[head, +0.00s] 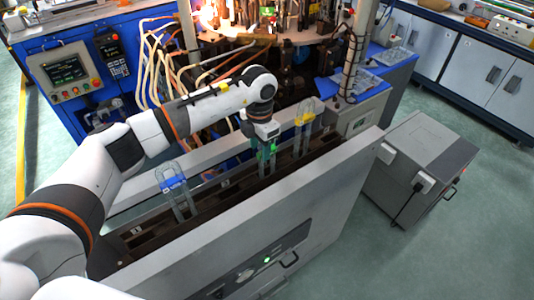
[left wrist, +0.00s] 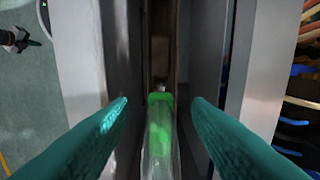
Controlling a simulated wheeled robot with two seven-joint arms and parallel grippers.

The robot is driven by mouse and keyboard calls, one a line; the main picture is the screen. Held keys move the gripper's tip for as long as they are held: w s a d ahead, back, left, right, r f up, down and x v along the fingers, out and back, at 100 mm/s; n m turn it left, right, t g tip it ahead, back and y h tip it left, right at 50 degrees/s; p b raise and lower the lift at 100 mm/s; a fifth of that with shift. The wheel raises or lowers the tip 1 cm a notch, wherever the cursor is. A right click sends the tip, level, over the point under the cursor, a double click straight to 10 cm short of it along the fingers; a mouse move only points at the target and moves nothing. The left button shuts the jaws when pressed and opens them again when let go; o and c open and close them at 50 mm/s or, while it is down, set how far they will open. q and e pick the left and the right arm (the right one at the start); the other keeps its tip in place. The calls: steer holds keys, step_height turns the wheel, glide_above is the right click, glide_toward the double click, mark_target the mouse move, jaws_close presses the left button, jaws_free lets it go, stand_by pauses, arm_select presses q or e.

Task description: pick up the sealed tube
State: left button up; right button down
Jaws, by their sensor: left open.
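A clear tube with a green band (left wrist: 160,135) stands in the slotted channel of the grey machine. In the left wrist view it lies between the two teal fingers of my left gripper (left wrist: 160,110), with a visible gap on each side. In the head view my left gripper (head: 266,160) points down over the channel, around the green-marked tube, and hides much of it. The fingers are open. A small dark shape with a teal tip at the upper left of the left wrist view appears to be my right gripper (left wrist: 22,40); its opening is unclear.
A blue-marked clear holder (head: 174,184) stands nearer in the same channel, and a yellow-marked one (head: 304,119) farther along. The grey machine's walls (head: 225,232) flank the channel closely. A flame machine with hoses (head: 165,60) stands behind. A grey box (head: 420,160) stands at right.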

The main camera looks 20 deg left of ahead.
arm_select(q)
steer(key=shift+f, duration=0.7)
jaws_close()
steer(key=shift+w+r, duration=0.1)
